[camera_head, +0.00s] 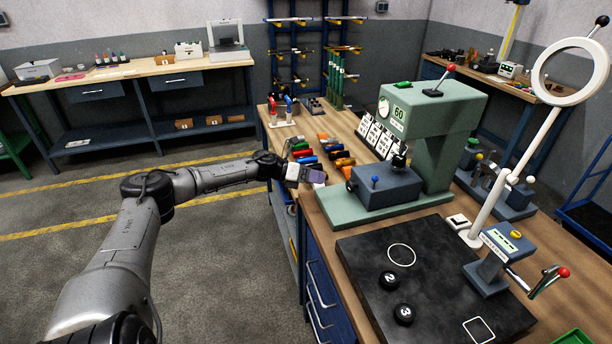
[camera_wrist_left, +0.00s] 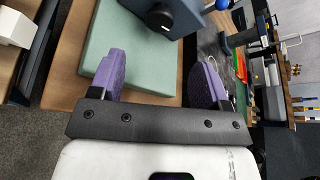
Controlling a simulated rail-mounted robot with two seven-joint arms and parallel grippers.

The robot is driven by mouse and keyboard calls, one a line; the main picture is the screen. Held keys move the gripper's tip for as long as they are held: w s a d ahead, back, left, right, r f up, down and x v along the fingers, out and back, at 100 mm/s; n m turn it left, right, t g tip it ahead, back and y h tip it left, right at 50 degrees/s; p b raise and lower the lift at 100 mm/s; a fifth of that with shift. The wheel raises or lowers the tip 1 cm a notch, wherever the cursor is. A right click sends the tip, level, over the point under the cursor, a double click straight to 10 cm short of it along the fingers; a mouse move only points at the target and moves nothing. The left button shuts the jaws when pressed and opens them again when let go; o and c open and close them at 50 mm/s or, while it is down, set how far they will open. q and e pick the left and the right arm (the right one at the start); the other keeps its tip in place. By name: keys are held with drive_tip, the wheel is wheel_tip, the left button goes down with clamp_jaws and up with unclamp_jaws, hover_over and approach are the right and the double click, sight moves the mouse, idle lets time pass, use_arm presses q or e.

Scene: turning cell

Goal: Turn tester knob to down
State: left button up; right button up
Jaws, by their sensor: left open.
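The tester (camera_head: 436,105) is a green machine on the bench, with a dark blue-grey box (camera_head: 388,187) on its base. A black round knob (camera_wrist_left: 160,18) with a small white mark sits on the box's side in the left wrist view. My left gripper (camera_head: 317,176) is just left of the box in the head view. In the left wrist view its purple fingers (camera_wrist_left: 158,78) are open and empty, apart from the knob, which shows ahead of the gap. My right gripper is out of view.
A blue ball-topped lever (camera_head: 375,180) stands on the box. Several coloured handles (camera_head: 325,150) lie behind my gripper. A black mat (camera_head: 440,270) with numbered black pucks lies in front of the tester. A ring magnifier (camera_head: 571,72) rises on the right. The floor left of the bench is clear.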

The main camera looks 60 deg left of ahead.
use_arm(q)
drive_tip(key=shift+p+v, duration=0.65)
drive_tip(key=shift+v, duration=0.6)
